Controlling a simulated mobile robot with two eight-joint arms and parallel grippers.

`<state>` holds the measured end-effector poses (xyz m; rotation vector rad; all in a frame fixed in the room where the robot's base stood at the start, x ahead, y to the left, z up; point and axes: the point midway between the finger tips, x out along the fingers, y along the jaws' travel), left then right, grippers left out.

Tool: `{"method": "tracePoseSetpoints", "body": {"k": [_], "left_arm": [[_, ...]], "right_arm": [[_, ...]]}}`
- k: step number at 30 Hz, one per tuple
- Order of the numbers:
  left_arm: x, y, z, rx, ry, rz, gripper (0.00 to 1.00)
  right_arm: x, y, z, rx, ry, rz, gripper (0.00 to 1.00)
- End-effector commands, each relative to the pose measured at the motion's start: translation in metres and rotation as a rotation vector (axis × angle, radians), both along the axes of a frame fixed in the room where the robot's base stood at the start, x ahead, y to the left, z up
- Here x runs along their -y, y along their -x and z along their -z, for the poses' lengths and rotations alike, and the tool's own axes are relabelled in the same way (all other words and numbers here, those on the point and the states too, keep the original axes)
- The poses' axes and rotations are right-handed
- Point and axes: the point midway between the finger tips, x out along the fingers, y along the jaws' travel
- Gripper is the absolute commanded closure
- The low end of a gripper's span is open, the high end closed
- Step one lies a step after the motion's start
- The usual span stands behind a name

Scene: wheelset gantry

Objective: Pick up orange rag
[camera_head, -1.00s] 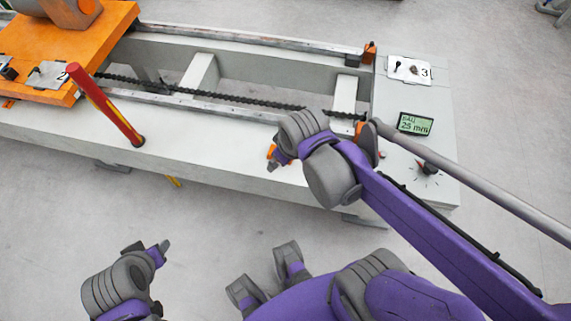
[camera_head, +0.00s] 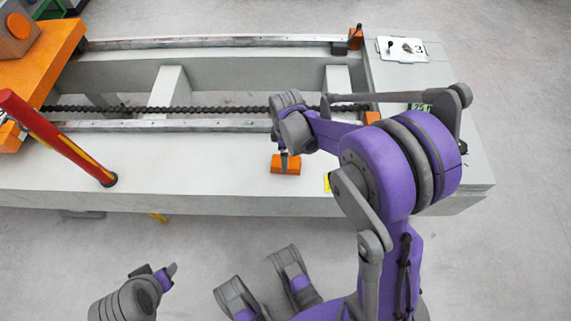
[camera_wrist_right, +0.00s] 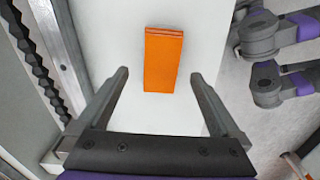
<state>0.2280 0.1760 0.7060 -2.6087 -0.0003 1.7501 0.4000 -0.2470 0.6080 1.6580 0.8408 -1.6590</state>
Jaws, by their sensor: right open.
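The orange rag (camera_head: 286,165) lies flat on the pale top of the gantry bed, near its front edge. In the right wrist view the folded rag (camera_wrist_right: 163,60) is a neat rectangle, in line with the gap between my fingers and just beyond their tips. My right gripper (camera_head: 284,156) is over the rag in the head view. It is open and empty, with both fingers apart in the right wrist view (camera_wrist_right: 157,76). My left gripper (camera_head: 168,270) is at the lower left, off the gantry; its finger opening is not clear.
The gantry bed (camera_head: 220,185) carries two rails and a dark chain (camera_head: 210,108) behind the rag. A red handle (camera_head: 60,140) leans at the left beside an orange carriage (camera_head: 50,50).

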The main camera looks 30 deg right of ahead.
Motion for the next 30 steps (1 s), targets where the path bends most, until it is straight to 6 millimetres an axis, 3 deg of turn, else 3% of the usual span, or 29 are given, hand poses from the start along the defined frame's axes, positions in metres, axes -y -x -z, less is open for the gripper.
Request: {"method": "tracePoseSetpoints", "body": {"k": [5,13,21,30], "left_arm": [[0.000,-0.001,0.005,-0.002,0.000,0.000,0.50],[0.000,-0.003,0.023,-0.007,0.000,0.000,0.50],[0.000,-0.003,0.023,-0.007,0.000,0.000,0.50],[0.000,-0.003,0.023,-0.007,0.000,0.000,0.50]], "right_arm": [[0.000,0.000,0.011,0.000,0.000,0.000,0.00],[-0.001,0.001,0.051,0.000,0.000,0.001,0.00],[-0.001,0.002,0.054,0.001,0.001,0.001,0.00],[-0.001,0.002,0.054,0.001,0.001,0.001,0.54]]}}
